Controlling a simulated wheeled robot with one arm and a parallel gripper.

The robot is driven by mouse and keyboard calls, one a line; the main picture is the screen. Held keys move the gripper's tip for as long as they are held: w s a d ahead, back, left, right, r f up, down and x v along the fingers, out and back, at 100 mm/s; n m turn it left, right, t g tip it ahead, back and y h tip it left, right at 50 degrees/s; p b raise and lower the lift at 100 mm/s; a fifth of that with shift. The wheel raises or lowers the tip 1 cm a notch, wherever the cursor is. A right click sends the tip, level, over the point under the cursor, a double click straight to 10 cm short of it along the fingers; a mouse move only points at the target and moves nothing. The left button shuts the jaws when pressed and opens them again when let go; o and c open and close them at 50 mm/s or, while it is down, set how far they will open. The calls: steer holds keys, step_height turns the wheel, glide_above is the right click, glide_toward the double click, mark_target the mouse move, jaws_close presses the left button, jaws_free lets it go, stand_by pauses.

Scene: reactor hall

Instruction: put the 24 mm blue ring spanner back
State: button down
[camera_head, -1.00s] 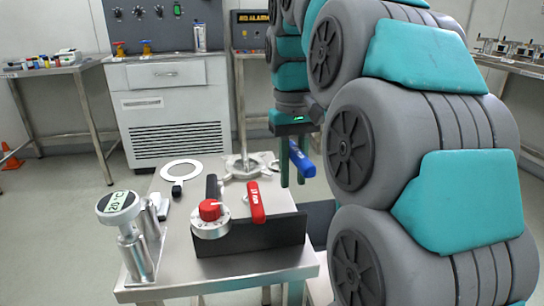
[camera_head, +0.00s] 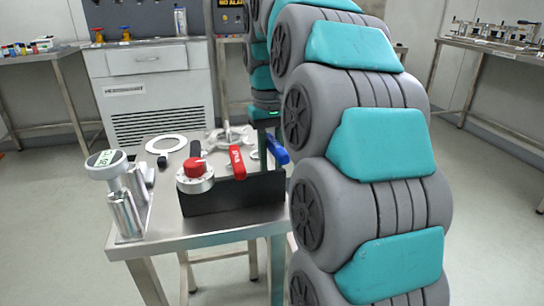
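The blue ring spanner (camera_head: 276,150) shows as a blue handle at the right side of my gripper (camera_head: 263,156), above the right end of a black rack (camera_head: 235,195). It moves with my gripper, which appears shut on it. Its lower part and any size marking are hidden or too small to read. A red-handled tool (camera_head: 236,162) and a black-handled one (camera_head: 195,149) stand at the rack. My arm covers the area right of the spanner.
The rack is on a steel table (camera_head: 155,228) with a red-knobbed dial (camera_head: 195,178), a round gauge on metal cylinders (camera_head: 108,165), a flat white ring (camera_head: 166,144) and a metal flange fitting (camera_head: 228,135). A cabinet (camera_head: 155,90) stands behind.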

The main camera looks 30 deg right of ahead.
mark_target(271, 138)
steer(key=shift+f, duration=0.7)
steer(key=shift+f, duration=0.15)
stand_by(0.3)
steer(key=c, duration=0.6)
jaws_free()
steer(key=shift+r+p, duration=1.5)
steer(key=shift+r, duration=1.55)
